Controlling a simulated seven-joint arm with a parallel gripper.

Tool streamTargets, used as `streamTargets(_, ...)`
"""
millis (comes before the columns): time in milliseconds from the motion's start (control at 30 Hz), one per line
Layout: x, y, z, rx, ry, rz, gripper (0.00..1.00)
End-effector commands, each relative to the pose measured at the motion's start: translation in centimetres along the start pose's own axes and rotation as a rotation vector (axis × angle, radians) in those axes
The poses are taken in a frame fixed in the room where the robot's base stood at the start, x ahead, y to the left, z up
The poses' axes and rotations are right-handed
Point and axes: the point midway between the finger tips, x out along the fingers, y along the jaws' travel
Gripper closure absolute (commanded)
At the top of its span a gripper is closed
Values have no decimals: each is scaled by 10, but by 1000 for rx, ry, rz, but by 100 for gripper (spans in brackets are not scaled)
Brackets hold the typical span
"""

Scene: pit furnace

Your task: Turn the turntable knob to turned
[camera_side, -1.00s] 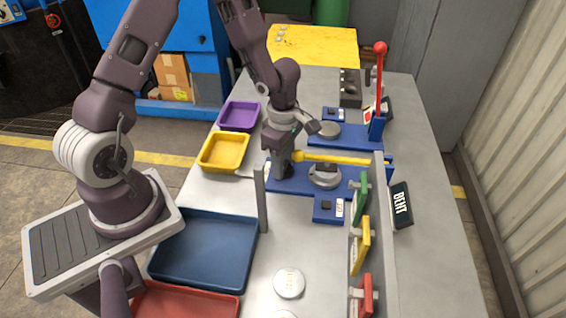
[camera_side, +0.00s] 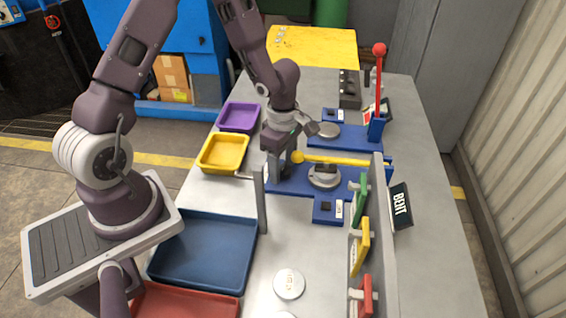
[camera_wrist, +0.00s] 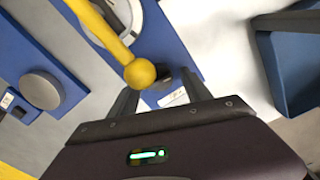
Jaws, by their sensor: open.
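The turntable is a round grey disc (camera_side: 324,178) with a dark bar across its top, on a blue base (camera_side: 289,186) in the side view. I take this bar to be the knob. A yellow rod (camera_side: 345,160) with a ball end runs just behind the disc. In the wrist view the disc (camera_wrist: 128,12) is partly cut off at the top, and the yellow ball (camera_wrist: 140,73) shows near my left finger. My gripper (camera_side: 282,172) is open over the left end of the base, left of the disc. Its fingers (camera_wrist: 159,82) straddle no clearly held thing.
A grey post (camera_side: 262,205) stands in front of my gripper. A grey panel with green, yellow and red tabs (camera_side: 360,247) is at the right front. A red lever (camera_side: 379,85) rises behind. Purple, yellow and blue trays (camera_side: 205,213) line the left.

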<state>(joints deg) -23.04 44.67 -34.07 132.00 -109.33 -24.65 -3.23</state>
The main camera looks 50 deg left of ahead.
Motion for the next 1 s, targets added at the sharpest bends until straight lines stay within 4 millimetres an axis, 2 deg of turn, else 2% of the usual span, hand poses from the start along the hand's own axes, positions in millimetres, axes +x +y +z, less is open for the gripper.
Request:
streamTargets(67,-6,2,0,-3,0,5,43)
streamTargets(300,-55,2,0,-4,-2,6,43)
streamTargets(400,-67,1,0,-2,-1,4,43)
streamTargets(733,-71,0,1,-14,-1,1,43)
streamTargets(767,-71,0,1,-53,0,1,43)
streamTargets(900,-70,1,5,-392,2,0,43)
streamTargets(1000,-66,2,7,-519,2,-1,43)
